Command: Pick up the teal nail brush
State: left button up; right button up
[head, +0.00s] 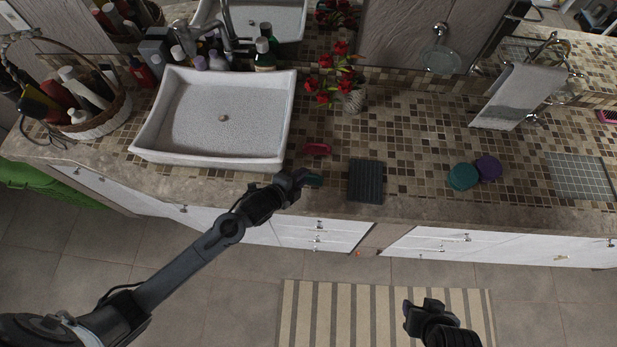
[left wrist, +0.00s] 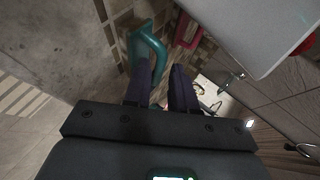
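The teal nail brush (head: 313,181) lies at the front of the tiled counter, partly hidden by my left gripper (head: 302,178). In the left wrist view the brush (left wrist: 152,48) shows a curved teal handle just past the fingertips. My left gripper (left wrist: 162,85) has its two dark fingers apart, with a gap between them. The handle's near end is at the mouth of this gap; I cannot tell whether a finger touches it. My right gripper (head: 424,306) is out over the floor, away from the counter, and its finger opening is unclear.
A red-pink brush (head: 317,149) lies behind the teal one. A dark ribbed mat (head: 366,181) is to its right. A white sink (head: 215,115) stands at left, a flower vase (head: 352,98) behind. Teal (head: 463,177) and purple (head: 488,167) round items lie farther right.

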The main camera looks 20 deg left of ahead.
pick_arm(q)
jog(key=shift+w+d+f, duration=0.15)
jog(key=shift+w+f, duration=0.05)
jog(key=shift+w, duration=0.1)
grip_shut()
